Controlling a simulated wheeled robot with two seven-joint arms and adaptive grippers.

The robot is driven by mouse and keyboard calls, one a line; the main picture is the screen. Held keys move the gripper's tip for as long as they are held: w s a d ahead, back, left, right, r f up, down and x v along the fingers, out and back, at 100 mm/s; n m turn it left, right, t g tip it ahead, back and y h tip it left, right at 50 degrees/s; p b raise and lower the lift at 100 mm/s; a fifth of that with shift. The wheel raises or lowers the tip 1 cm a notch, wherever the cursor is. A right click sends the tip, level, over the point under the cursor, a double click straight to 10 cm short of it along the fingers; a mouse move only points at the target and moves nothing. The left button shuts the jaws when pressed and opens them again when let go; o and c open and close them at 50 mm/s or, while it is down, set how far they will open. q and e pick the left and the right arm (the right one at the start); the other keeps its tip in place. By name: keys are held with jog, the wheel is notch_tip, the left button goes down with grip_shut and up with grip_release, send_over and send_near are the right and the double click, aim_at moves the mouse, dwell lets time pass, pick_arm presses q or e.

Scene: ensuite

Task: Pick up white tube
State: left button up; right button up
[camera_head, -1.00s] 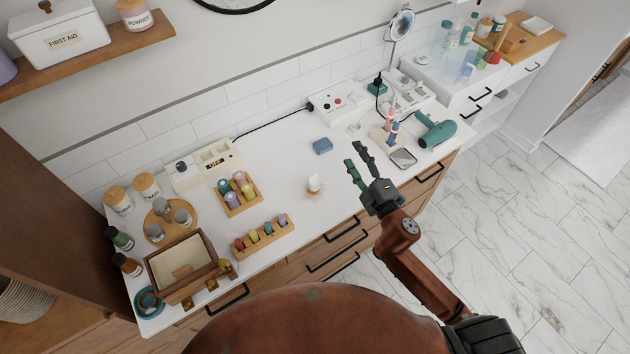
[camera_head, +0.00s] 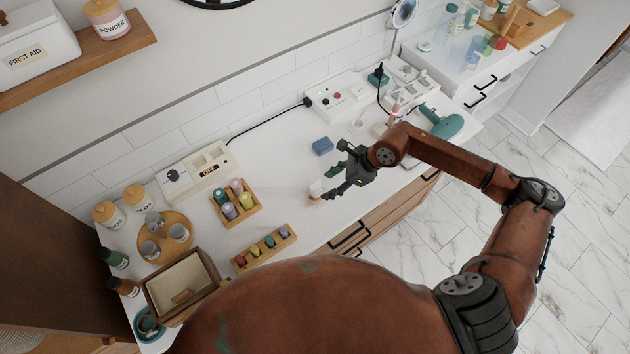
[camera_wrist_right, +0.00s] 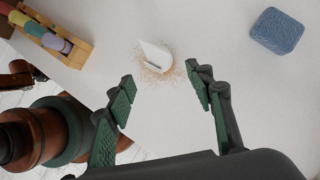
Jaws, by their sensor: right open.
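The white tube (camera_head: 316,188) stands on the white counter (camera_head: 285,200), close to the fingertips of my right gripper. In the right wrist view the white tube (camera_wrist_right: 156,60) shows just beyond the fingers, roughly centred between them, with tan specks around its base. My right gripper (camera_head: 327,192) is open and empty, reaching in from the right, and its two green-padded fingers (camera_wrist_right: 158,82) are spread wide. I cannot tell whether a finger touches the tube. My left gripper is not in view.
A blue sponge-like block (camera_head: 322,146) lies behind the tube. Wooden racks of coloured rolls (camera_head: 264,249) stand to the left. A wooden box (camera_head: 182,285) is at the front left. A green hair dryer (camera_head: 440,122) lies at the right. The counter around the tube is mostly clear.

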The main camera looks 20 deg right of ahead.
aim_at(320, 188)
jog(key=shift+w+a+f, duration=0.55)
jog(key=shift+a+f, duration=0.15)
jog(key=shift+a, duration=0.1)
jog(key=shift+a+f, duration=0.1)
jog(key=shift+f, duration=0.2)
jog(key=x, duration=0.4)
jog(key=shift+a+p, duration=0.15)
jog(key=shift+p, duration=0.25)
jog(key=shift+a+f, duration=0.15)
jog(key=shift+f, duration=0.2)
jog(key=shift+w+f, duration=0.1)
jog(key=shift+c, duration=1)
jog(key=c, duration=0.9)
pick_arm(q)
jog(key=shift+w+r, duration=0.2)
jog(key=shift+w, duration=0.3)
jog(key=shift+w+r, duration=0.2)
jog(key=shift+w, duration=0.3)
pick_arm(e)
grip_shut()
